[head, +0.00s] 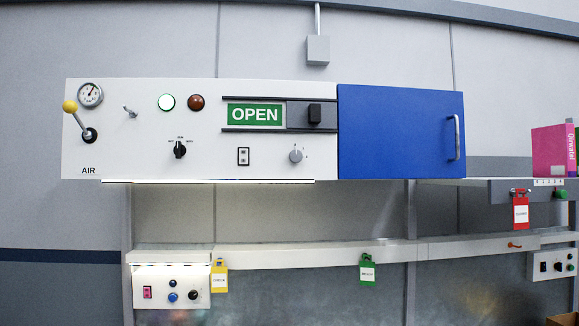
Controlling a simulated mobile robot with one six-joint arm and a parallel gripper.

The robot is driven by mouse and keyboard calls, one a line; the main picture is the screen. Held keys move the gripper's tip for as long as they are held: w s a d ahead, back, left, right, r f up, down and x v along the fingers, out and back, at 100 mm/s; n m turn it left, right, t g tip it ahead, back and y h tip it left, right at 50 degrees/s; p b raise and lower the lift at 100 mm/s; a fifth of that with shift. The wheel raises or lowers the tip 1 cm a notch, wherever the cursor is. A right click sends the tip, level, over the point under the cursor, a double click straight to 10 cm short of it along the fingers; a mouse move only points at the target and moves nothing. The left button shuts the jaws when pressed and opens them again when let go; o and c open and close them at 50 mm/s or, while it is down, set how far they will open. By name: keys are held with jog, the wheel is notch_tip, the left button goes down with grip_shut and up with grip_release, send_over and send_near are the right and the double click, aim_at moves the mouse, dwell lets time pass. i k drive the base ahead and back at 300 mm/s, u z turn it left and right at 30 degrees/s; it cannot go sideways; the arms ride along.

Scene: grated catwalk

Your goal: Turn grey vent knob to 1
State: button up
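The grey vent knob (296,156) is a small round knob low on the white control panel (210,150), below the green OPEN sign and left of the blue door. Small marks sit around the knob, too small to read, so I cannot tell which mark it points to. My gripper is not in the head view, and nothing covers the knob.
A black rotary knob (180,149) and a small black switch (243,156) sit left of the grey knob. A black sliding block (314,114) is above it. The blue door (395,132) has a handle (457,137). A yellow-tipped lever (79,120) sticks out at left.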

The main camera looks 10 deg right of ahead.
aim_at(296, 157)
jog(key=u, duration=2.3)
jog(key=k, duration=0.85)
jog(key=z, duration=1.7)
jog(key=i, duration=1)
